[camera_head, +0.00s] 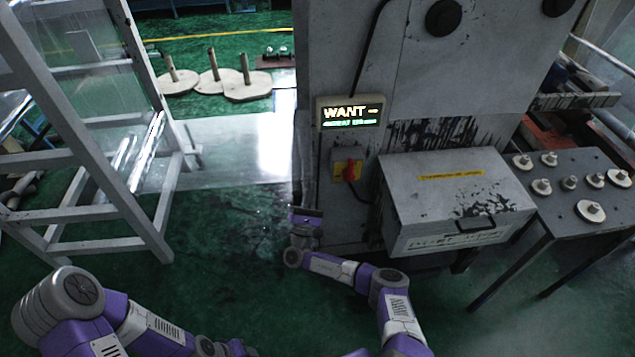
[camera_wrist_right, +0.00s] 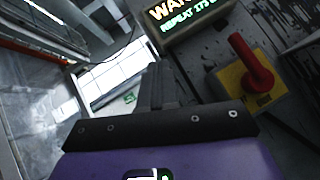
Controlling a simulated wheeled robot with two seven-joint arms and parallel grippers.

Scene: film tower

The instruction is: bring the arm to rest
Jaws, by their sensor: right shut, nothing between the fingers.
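My right arm reaches up from the bottom of the head view, in purple and grey links. Its gripper (camera_head: 305,212) is beside the grey machine's lower left edge, just left of and below a red switch. In the right wrist view the fingers (camera_wrist_right: 157,82) are together and empty, with the red switch (camera_wrist_right: 252,62) on its yellow plate to their right, apart from them. My left arm shows at the lower left of the head view. Its gripper is outside the picture.
A grey box (camera_head: 455,205) juts out to the right, beside a table (camera_head: 560,215) with several discs. A white frame (camera_head: 95,130) stands left. Green floor (camera_head: 215,240) lies open between.

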